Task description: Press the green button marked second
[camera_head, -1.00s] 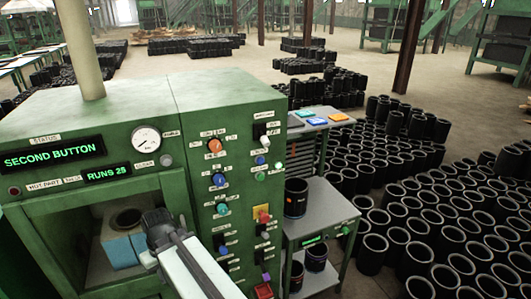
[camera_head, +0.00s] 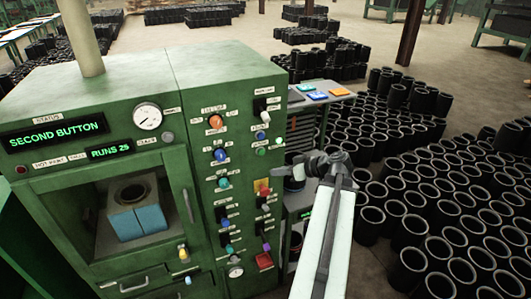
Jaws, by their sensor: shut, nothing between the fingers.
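The green machine's control panel (camera_head: 240,190) carries several coloured buttons and knobs. A small green button (camera_head: 261,151) sits in its upper right column; its label is too small to read, so I cannot tell if it is the one marked second. A teal knob (camera_head: 223,183) sits lower in the left column. The status display (camera_head: 56,134) reads "SECOND BUTTON". My gripper (camera_head: 312,163) is shut and empty, right of the panel and apart from the green button in the picture.
A blue block with a round dark opening (camera_head: 138,220) sits in the machine's open chamber. My arm partly hides a grey side cart (camera_head: 298,205) right of the panel. Black rubber sleeves (camera_head: 400,200) cover the floor at right.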

